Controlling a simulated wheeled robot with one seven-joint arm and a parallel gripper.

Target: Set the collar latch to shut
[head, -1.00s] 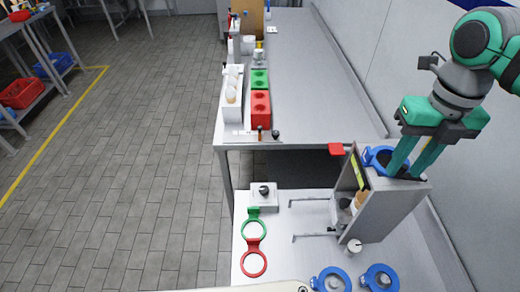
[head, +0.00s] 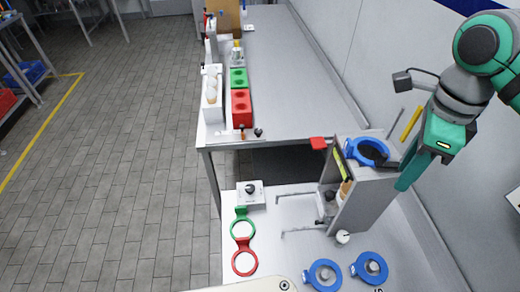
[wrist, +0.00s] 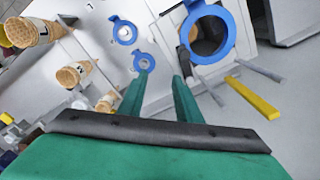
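A blue ring collar (head: 369,152) sits on top of an upright grey stand (head: 362,200). The collar (wrist: 231,28) also shows at the top of the wrist view. I cannot tell which part is the latch or how it is set. My gripper (head: 403,182) is at the right side of the stand, apart from the collar. In the wrist view, my gripper (wrist: 158,86) has its two fingers apart with nothing between them.
A yellow bar (wrist: 252,98) and grey bars lie close to the right finger. Two loose blue rings (head: 325,277) (head: 370,267) lie on the white table, beside green and red rings (head: 243,262). Waffle cones (wrist: 35,30) show at left.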

